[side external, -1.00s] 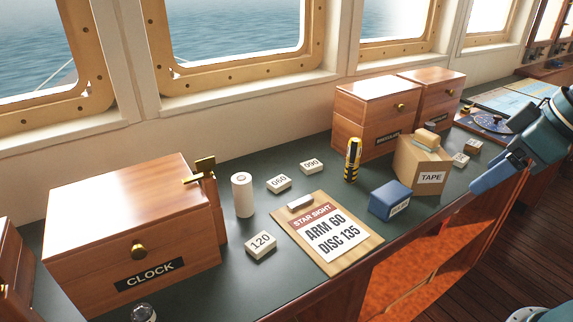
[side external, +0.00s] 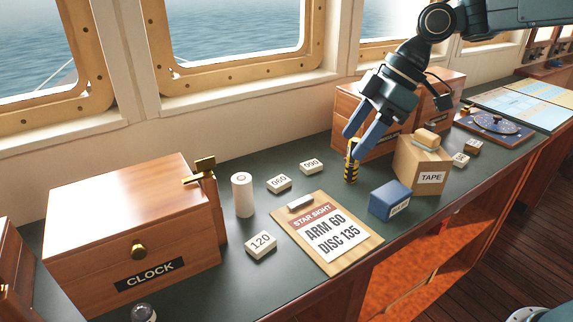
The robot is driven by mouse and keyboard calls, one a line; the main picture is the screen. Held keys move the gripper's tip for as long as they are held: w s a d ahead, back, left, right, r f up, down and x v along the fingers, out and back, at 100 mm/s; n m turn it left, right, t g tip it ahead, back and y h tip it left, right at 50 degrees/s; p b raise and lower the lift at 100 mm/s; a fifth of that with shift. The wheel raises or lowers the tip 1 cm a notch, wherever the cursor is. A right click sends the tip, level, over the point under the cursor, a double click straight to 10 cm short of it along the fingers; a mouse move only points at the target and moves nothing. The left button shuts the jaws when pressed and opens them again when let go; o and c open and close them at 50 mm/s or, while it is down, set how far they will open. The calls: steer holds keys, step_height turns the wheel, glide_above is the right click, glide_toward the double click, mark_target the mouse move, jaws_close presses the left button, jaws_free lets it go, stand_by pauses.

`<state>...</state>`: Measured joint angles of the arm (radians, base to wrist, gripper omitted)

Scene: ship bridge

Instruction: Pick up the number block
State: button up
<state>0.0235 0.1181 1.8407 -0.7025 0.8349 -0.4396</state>
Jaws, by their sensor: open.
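Several white number blocks are on the dark green counter: "060" (side external: 279,184), "090" (side external: 311,167) and "120" (side external: 261,245). A pale block (side external: 461,160) farther right has a mark too small to read. My gripper (side external: 355,146) is open and points down at the upper middle right. Its blue fingers overlap the top of a yellow-and-black striped cylinder (side external: 351,172) in the picture; whether they touch it I cannot tell. The gripper is to the right of the "090" block and apart from it. A clipboard (side external: 329,232) reads "STAR SIGHT ARM 60 DISC 135".
A wooden CLOCK box (side external: 120,215) stands left, with a white cylinder (side external: 242,196) beside it. A blue box (side external: 390,201), a TAPE carton (side external: 422,163) and wooden drawer boxes (side external: 345,108) stand right. A disc instrument (side external: 493,124) lies farther right. The counter between the numbered blocks is clear.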

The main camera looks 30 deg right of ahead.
steer(key=w+a+f+n+g+y, duration=0.2)
steer(key=w+f+n, duration=0.2)
steer(key=w+f, duration=0.1)
steer(key=w+a+f+n+g+y, duration=0.1)
steer(key=w+a+f+n+g, duration=0.1)
steer(key=w+f+n, duration=0.3)
step_height(320, 180, down, 3)
steer(key=shift+a+f+g+y, duration=0.1)
steer(key=shift+a+g+y, duration=0.25)
steer(key=shift+a, duration=0.45)
glide_toward(260, 241)
steer(key=shift+x, duration=1.7)
steer(key=shift+s+f, duration=0.1)
steer(key=shift+x, duration=2.5)
steer(key=shift+c, duration=0.4)
